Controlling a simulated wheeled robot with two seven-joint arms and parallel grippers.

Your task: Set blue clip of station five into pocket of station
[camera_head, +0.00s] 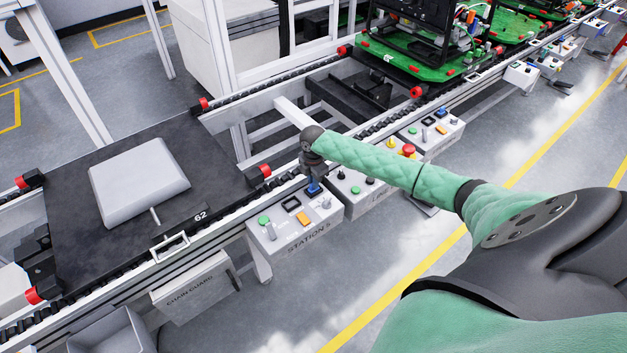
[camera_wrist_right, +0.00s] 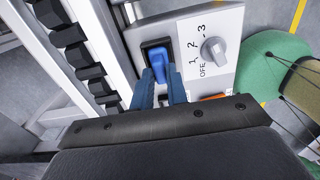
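The station five box (camera_head: 295,222) stands at the conveyor's front edge, marked "STATION 5". My right gripper (camera_head: 313,180) points down over its far right corner. The bright blue clip (camera_head: 314,189) shows just below the fingers; it also shows in the right wrist view (camera_wrist_right: 160,57), between the two fingertips. The fingers look shut on it. A black-framed pocket (camera_wrist_right: 152,45) in the box top surrounds the clip's far end; how deep the clip sits in it is hidden. My left gripper is not in view.
A rotary knob (camera_wrist_right: 213,50) marked OFF to 3 sits close to the clip. The box also carries a green button (camera_head: 263,220) and an orange switch (camera_head: 303,218). Another control box (camera_head: 352,190) stands just right. A pallet (camera_head: 100,235) marked 62 lies left.

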